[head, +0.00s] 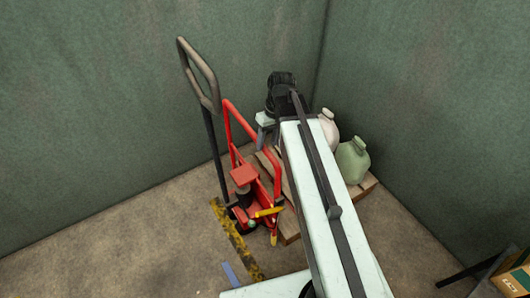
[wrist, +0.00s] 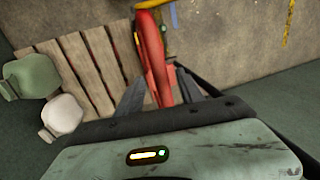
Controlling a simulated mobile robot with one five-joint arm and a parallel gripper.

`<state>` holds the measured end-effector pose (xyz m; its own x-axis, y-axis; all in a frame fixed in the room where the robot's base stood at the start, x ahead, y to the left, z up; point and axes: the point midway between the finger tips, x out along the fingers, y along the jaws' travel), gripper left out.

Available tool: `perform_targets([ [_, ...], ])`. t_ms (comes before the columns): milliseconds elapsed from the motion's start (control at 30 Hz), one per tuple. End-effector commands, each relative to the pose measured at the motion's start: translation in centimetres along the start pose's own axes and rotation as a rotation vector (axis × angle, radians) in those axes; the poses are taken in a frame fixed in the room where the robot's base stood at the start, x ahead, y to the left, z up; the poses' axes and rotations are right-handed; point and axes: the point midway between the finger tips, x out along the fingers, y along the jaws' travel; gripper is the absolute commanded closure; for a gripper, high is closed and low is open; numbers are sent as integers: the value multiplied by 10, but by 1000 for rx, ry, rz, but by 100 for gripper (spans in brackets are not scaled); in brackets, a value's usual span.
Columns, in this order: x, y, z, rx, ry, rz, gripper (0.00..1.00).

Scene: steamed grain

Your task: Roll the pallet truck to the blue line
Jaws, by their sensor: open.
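In the head view my arm hides most of the gripper.
A wooden pallet (head: 364,187) sits behind and right of the truck, bearing a cream jug (head: 328,128) and a green jug (head: 353,161). A worn yellow-black strip (head: 235,240) marks the floor. Green walls meet behind. A cardboard box (head: 514,279) is at lower right. Floor at left is clear.

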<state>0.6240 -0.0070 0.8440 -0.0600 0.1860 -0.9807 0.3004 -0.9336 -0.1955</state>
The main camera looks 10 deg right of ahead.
Motion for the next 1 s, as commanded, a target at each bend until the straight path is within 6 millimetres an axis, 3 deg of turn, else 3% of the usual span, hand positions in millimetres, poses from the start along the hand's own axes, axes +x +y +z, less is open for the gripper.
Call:
perform_targets([
  [33,18,1,0,-1,0,0,56],
  [100,24,1,0,0,0,0,56],
  [400,23,-1,0,0,0,0,56],
  [567,23,-1,0,0,0,0,100],
  [1000,23,-1,0,-1,0,1,100],
])
